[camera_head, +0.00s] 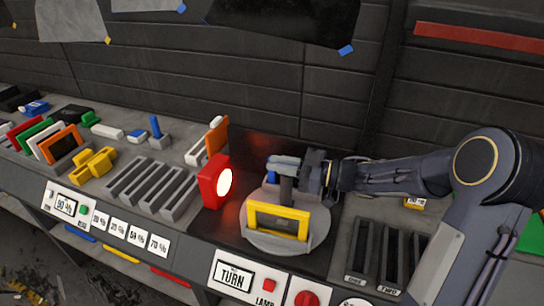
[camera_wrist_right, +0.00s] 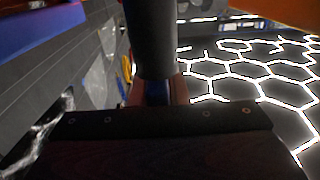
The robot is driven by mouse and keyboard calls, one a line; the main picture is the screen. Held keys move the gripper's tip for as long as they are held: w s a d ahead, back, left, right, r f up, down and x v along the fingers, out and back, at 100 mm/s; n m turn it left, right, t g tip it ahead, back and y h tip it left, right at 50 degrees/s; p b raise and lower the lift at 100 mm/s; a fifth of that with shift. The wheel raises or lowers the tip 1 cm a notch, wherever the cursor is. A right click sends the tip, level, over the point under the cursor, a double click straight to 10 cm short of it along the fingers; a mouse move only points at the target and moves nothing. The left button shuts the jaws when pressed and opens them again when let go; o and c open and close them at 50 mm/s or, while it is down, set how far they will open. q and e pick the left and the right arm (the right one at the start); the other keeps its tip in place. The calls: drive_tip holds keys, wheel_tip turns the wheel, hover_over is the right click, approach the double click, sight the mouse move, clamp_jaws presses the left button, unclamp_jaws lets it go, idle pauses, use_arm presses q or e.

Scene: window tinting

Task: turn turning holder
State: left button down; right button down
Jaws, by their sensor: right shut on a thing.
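The turning holder is a round grey turntable (camera_head: 262,242) on the bench, with a yellow frame (camera_head: 279,221) standing upright on its near side. My right gripper (camera_head: 287,176) reaches in from the right, over the back of the turntable, shut on a dark upright handle (camera_head: 286,190) behind the yellow frame. In the right wrist view a dark cylindrical part (camera_wrist_right: 150,40) fills the top middle, close to the camera; the fingertips are not clear there. A small blue piece (camera_head: 272,176) shows beside the gripper. My left gripper is not in view.
A red lamp (camera_head: 215,182) glows just left of the turntable. Dark slots (camera_head: 385,250) lie to the right, grey slotted racks (camera_head: 150,187) to the left. A dark wall stands behind.

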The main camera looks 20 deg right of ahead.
drive_tip(key=shift+s+r+n+g+y+p, duration=0.1)
drive_tip(key=shift+n+g+y+p, duration=0.8)
drive_tip(key=shift+g, duration=0.5)
drive_tip(key=shift+s+a+n+g+y+p, duration=0.15)
drive_tip(key=shift+n+g+y+p, duration=0.2)
drive_tip(key=shift+n+g, duration=0.95)
drive_tip(key=shift+s+g, duration=0.1)
drive_tip(key=shift+g, duration=0.7)
drive_tip(key=c, duration=1.4)
unclamp_jaws()
drive_tip(key=s+d+b, duration=0.1)
drive_tip(key=d, duration=0.6)
drive_tip(key=shift+d+b, duration=0.35)
drive_tip(key=shift+b, duration=0.05)
